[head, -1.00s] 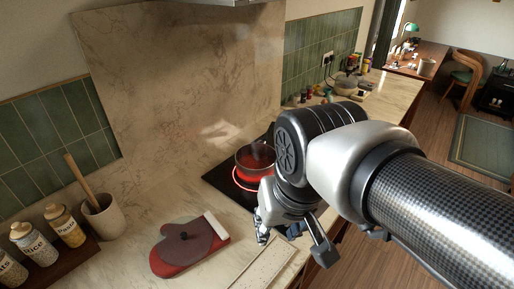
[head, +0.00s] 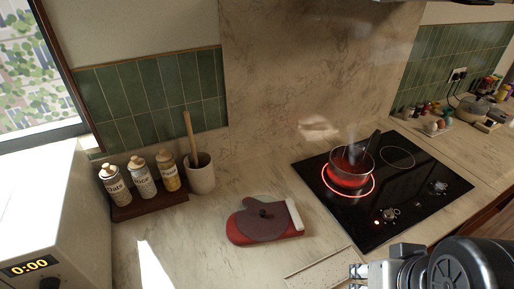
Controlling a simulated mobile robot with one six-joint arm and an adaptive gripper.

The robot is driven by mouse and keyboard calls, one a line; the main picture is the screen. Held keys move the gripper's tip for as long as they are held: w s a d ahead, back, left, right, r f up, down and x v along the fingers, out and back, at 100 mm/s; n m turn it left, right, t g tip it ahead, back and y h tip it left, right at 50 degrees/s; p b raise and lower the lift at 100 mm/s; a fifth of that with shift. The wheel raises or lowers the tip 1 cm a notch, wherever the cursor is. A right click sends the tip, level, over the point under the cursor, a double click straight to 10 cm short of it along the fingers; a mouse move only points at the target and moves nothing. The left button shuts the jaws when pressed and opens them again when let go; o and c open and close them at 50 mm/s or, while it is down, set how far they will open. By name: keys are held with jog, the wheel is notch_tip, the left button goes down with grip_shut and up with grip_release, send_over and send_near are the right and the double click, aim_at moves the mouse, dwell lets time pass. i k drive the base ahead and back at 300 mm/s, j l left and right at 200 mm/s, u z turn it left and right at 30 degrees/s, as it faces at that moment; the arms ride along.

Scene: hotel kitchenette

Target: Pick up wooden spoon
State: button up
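A wooden spoon (head: 188,138) stands in a pale crock (head: 202,180) on the counter, left of centre. Only its light wooden handle shows, leaning slightly left; its lower end is hidden inside the crock. My gripper (head: 358,279) is at the bottom edge, right of centre, well to the right of the crock and apart from it. The gripper is partly cut off by the frame, so its opening cannot be judged.
A pot (head: 351,165) sits on a glowing burner of the black hob (head: 398,215). Labelled jars (head: 142,178) stand on a dark tray (head: 150,206) left of the crock.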

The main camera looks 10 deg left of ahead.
aim_at(187, 120)
jog(key=j+u, duration=0.1)
jog(key=u, duration=1.05)
jog(key=z, duration=1.35)
jog(key=u, duration=1.35)
jog(key=i+j+u, duration=0.1)
jog(key=j+u, duration=0.15)
jog(key=j, duration=0.15)
jog(key=i+j+u, duration=0.1)
jog(key=j+u, duration=0.15)
jog(key=j, duration=0.15)
